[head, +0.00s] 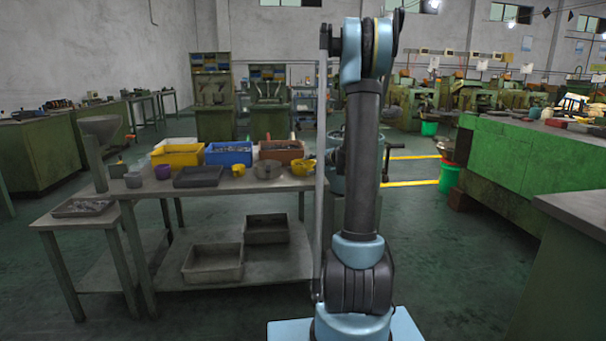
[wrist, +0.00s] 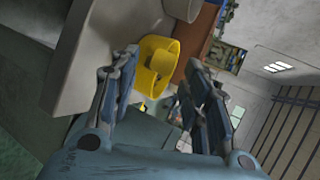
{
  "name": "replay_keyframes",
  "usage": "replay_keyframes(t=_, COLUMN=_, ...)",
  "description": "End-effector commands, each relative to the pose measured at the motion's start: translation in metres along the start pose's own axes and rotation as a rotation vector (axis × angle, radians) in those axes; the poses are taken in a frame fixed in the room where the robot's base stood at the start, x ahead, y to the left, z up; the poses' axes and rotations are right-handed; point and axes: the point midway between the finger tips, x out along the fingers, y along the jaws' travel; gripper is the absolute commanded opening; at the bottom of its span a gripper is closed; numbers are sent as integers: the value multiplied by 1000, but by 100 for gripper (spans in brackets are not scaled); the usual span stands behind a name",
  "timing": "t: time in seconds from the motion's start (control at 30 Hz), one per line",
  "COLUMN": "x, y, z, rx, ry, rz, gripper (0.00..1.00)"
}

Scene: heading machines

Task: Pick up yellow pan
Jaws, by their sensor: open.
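The yellow pan (head: 304,167) sits at the right end of the grey table's top, near its edge, in the head view. In the wrist view the yellow pan (wrist: 147,52) lies ahead of my gripper (wrist: 160,68), roughly in line with the gap between its fingers. The fingers are open with nothing held. The pan looks a little beyond the fingertips; I cannot tell the exact distance. My gripper cannot be made out in the head view, where my arm stands just right of the table.
The table (head: 215,183) also bears a grey pan (head: 267,169), a yellow cup (head: 238,170), a dark tray (head: 198,177) and yellow, blue (head: 229,153) and brown bins (head: 282,150). The brown bin (wrist: 196,32) is close beside the pan. Two trays stand on the lower shelf.

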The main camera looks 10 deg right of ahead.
Motion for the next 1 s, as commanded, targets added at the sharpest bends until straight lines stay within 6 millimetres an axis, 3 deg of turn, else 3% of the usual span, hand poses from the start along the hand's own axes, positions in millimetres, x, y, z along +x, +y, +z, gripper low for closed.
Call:
replay_keyframes(t=0.5, x=49, y=2, z=-4, rx=0, ry=0, rz=0, gripper=43)
replay_keyframes(t=0.73, x=50, y=2, z=-3, rx=0, ry=0, rz=0, gripper=43)
replay_keyframes(t=0.93, x=50, y=2, z=-3, rx=0, ry=0, rz=0, gripper=0)
replay_keyframes(t=1.0, x=50, y=2, z=-4, rx=0, ry=0, rz=0, gripper=0)
